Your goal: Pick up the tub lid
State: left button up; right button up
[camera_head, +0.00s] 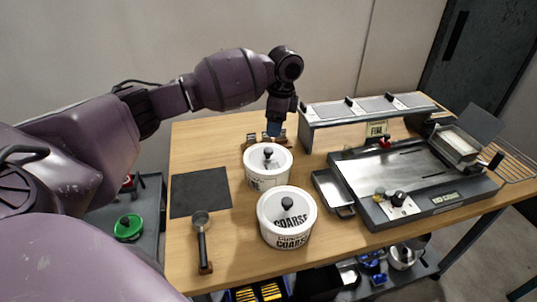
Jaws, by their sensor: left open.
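Two white tubs stand near the middle of the wooden table. My left gripper (274,130) points down just behind the rear tub, above a small wooden stand with metal parts (250,140). It is open and appears empty; its fingertips are small here. It does not visibly touch either lid. My right gripper is not in view.
A dark mat (200,192) and a black-handled scoop (202,245) lie left of the tubs. A metal tray (332,190) and a grey machine (425,190) stand to the right. A long metal shelf (330,118), with a FINE sign nearby, stands at the back.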

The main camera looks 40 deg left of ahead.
pick_arm(q)
send_over(268, 150)
jog(key=d, duration=0.1)
jog(key=f, duration=0.4)
jog(key=shift+w, duration=0.4)
jog(key=shift+s+a+f+b, duration=0.1)
jog(key=shift+f+b, duration=0.25)
jog(key=shift+f, duration=0.35)
jog(key=f, duration=0.3)
jog(key=shift+s+a+f+b, duration=0.15)
jog(key=shift+s+a+b, duration=0.15)
jog(key=shift+a, duration=0.05)
jog(key=shift+a+f, duration=0.1)
jog(key=shift+f, duration=0.45)
